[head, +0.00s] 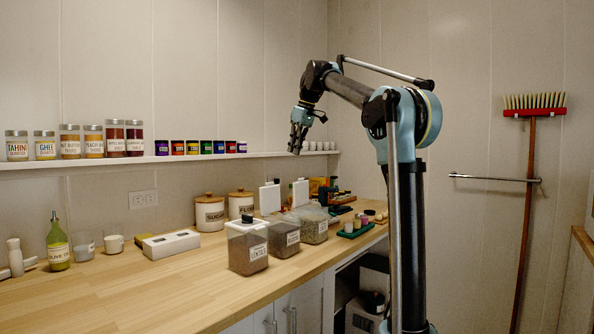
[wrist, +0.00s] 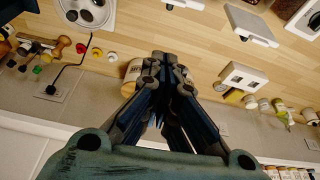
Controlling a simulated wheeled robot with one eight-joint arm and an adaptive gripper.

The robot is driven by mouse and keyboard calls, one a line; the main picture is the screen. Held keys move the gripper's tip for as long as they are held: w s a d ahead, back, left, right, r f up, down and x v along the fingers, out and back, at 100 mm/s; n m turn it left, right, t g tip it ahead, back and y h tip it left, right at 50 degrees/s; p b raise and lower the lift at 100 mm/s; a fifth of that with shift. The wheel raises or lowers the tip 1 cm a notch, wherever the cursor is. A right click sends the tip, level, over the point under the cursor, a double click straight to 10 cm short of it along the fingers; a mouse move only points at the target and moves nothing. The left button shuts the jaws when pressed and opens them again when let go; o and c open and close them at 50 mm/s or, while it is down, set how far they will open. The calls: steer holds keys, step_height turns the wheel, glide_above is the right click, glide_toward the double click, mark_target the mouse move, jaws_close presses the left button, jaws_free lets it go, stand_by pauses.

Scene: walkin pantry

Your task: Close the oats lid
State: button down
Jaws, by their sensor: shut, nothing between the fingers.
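Three clear bins stand in a row on the counter. The front bin (head: 248,250), labelled lentils, has its white lid down. The middle bin (head: 284,238) and the rear bin (head: 311,226) hold dry food, and their labels are too small to read, so I cannot tell which is oats. A white lid (head: 270,198) stands upright behind the middle bin, and another upright white lid (head: 300,192) is by the rear bin. My gripper (head: 296,142) is shut and empty, high above the counter and apart from the bins; its closed fingers show in the wrist view (wrist: 166,62).
Sugar (head: 209,213) and flour (head: 241,204) canisters stand near the wall. A white box (head: 171,244) and an oil bottle (head: 58,245) are left. A wall shelf (head: 130,163) carries jars. A green tray (head: 355,229) lies right of the bins. The front left counter is clear.

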steer(key=x, duration=1)
steer(key=shift+s+d, duration=0.6)
steer(key=shift+d, duration=0.25)
steer(key=shift+s+d, duration=0.6)
steer(key=shift+d, duration=0.2)
steer(key=shift+s+r, duration=0.1)
